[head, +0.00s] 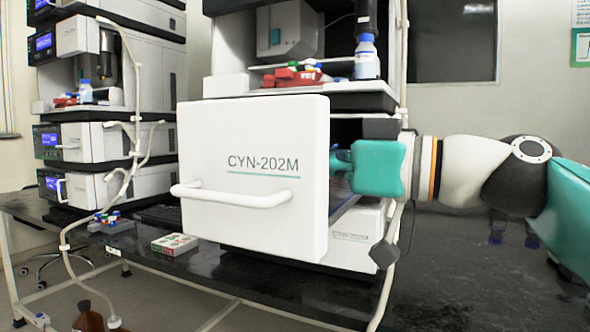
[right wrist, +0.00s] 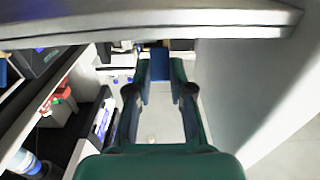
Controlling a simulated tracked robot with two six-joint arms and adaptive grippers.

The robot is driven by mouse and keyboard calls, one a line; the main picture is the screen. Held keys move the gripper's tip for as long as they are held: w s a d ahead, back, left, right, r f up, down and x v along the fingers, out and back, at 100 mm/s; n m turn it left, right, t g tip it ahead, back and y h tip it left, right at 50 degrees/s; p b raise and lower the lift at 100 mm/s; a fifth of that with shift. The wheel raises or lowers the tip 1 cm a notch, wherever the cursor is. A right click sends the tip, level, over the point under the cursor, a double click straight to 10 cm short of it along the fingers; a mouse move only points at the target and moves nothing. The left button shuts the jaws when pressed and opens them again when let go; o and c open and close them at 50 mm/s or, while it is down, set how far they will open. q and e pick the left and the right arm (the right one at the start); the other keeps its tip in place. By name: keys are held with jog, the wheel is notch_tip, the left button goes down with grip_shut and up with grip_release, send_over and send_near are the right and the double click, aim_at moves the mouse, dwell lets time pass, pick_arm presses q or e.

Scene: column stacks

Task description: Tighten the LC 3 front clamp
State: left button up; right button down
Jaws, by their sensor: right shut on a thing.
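A white module front marked CYN-202M (head: 253,178) stands out from the middle stack in the head view, with a white bar handle across it. My right gripper (head: 340,163) comes in from the right, its teal body beside the panel's right edge and its fingers partly hidden behind that edge. In the right wrist view my gripper (right wrist: 160,68) points up the picture, its fingers on either side of a narrow blue piece (right wrist: 160,92). The blue piece appears to be the clamp part, but no label shows on it. My left gripper is not in view.
Another instrument stack (head: 95,145) stands at the left. A red tray (head: 290,78) and a blue-capped bottle (head: 367,58) sit above the white front. A dark bench (head: 225,265) runs below, with a small vial box (head: 174,244) on it. Tubing hangs at the left.

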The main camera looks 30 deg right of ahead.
jog(key=shift+w+a+f, duration=0.1)
jog(key=shift+f, duration=0.2)
jog(key=c, duration=1)
grip_release()
jog(key=shift+c, duration=0.2)
jog(key=shift+r, duration=0.15)
jog(key=shift+d, duration=0.2)
jog(key=shift+s+d, duration=0.15)
jog(key=shift+s, duration=0.15)
jog(key=v, duration=1.1)
